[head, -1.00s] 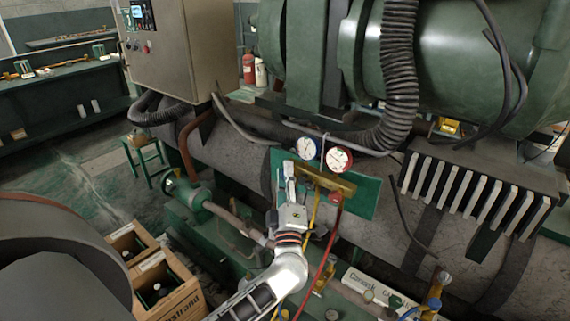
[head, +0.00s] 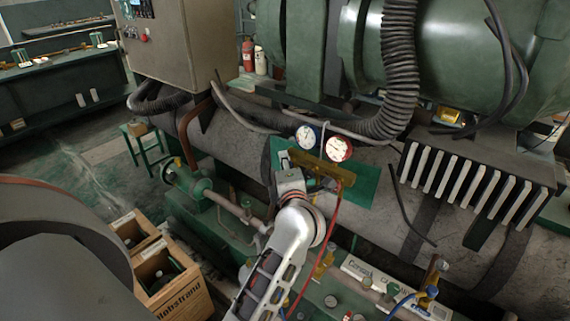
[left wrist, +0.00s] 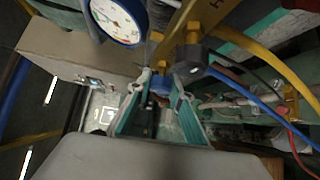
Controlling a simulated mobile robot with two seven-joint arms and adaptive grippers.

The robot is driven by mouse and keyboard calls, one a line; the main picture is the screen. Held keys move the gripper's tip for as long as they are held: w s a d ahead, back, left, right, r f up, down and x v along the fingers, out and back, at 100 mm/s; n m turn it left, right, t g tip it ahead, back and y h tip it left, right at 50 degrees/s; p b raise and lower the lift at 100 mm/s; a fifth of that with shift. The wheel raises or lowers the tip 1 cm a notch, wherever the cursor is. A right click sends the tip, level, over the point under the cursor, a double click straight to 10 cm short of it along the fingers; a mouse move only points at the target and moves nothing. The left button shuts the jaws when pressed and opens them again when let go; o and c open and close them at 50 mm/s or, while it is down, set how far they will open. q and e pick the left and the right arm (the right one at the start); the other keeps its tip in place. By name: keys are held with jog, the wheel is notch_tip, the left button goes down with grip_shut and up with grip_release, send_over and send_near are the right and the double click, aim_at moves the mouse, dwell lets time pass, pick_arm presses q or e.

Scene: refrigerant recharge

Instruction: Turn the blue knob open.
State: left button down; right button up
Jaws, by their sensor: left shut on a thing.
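The blue knob (left wrist: 160,84) shows in the left wrist view, between the teal-lined fingers of my left gripper (left wrist: 157,92), which is shut on it. Part of the knob is hidden by the fingers. In the head view my left gripper (head: 284,166) is at the left end of the brass manifold (head: 330,169), and its wrist hides the knob there. A blue-rimmed gauge (head: 307,137) and a red-rimmed gauge (head: 338,149) sit on top of the manifold. My right gripper is not in view.
Yellow (left wrist: 245,44), blue (left wrist: 252,92) and red hoses hang near the manifold. A green panel (head: 364,192) is behind it. A grey cabinet (head: 168,45) stands at upper left, and wooden crates (head: 186,300) are on the floor at lower left.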

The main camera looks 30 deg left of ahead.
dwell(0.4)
pick_arm(q)
jog(key=c, duration=1.8)
grip_release()
